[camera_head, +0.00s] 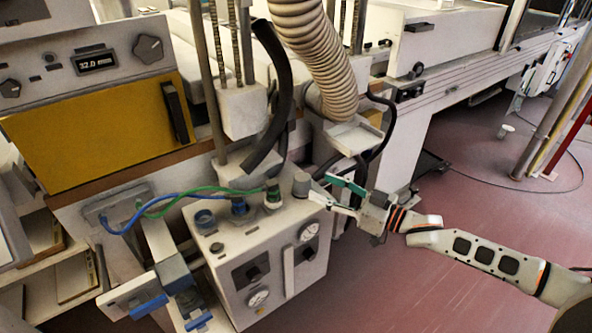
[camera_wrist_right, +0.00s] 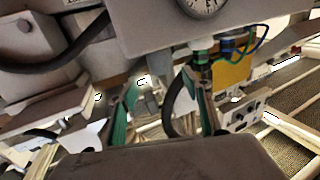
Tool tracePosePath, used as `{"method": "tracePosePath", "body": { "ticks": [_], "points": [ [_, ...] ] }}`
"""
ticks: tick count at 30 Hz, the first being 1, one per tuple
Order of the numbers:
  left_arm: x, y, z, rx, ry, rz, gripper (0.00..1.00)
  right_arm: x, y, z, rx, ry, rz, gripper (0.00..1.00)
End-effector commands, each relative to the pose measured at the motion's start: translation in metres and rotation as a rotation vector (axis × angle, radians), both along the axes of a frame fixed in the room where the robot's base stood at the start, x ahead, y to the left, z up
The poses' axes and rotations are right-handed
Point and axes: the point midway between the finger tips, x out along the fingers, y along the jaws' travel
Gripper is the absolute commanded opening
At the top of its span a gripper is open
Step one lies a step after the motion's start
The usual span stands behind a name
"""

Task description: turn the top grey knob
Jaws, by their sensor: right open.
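The grey knob (camera_head: 301,184) is a short round cap on the top of a white box (camera_head: 275,226), at its right corner. My right gripper (camera_head: 322,188) comes in from the right, open, with its teal-lined fingers close to the knob. Whether they touch it is unclear. In the right wrist view, which sees the box upside down, the open fingers (camera_wrist_right: 156,82) have a small grey shape between them that may be the knob. My left gripper is not in view.
Green and blue hose connectors (camera_head: 239,206) stand on the box beside the knob. A black hose (camera_head: 278,98) and ribbed duct (camera_head: 312,52) hang behind. A panel with dark knobs (camera_head: 148,48) is at upper left.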

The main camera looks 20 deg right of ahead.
Motion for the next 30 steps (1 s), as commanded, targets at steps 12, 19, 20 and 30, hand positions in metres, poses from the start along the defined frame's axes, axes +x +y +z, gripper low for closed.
{"method": "tracePosePath", "body": {
  "ticks": [12, 19, 20, 30],
  "points": [
    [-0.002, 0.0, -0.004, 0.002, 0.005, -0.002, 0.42, 0.043, 0.037, 0.0, 0.001, -0.002, 0.0, 0.49],
    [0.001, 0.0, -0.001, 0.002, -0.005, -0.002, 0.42, 0.057, 0.048, -0.001, -0.001, -0.001, 0.0, 0.49],
    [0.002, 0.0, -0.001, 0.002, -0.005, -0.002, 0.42, 0.057, 0.048, -0.001, -0.001, 0.0, 0.0, 0.49],
    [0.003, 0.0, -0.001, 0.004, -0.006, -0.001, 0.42, 0.058, 0.049, -0.001, -0.001, 0.0, 0.0, 0.28]
  ]
}}
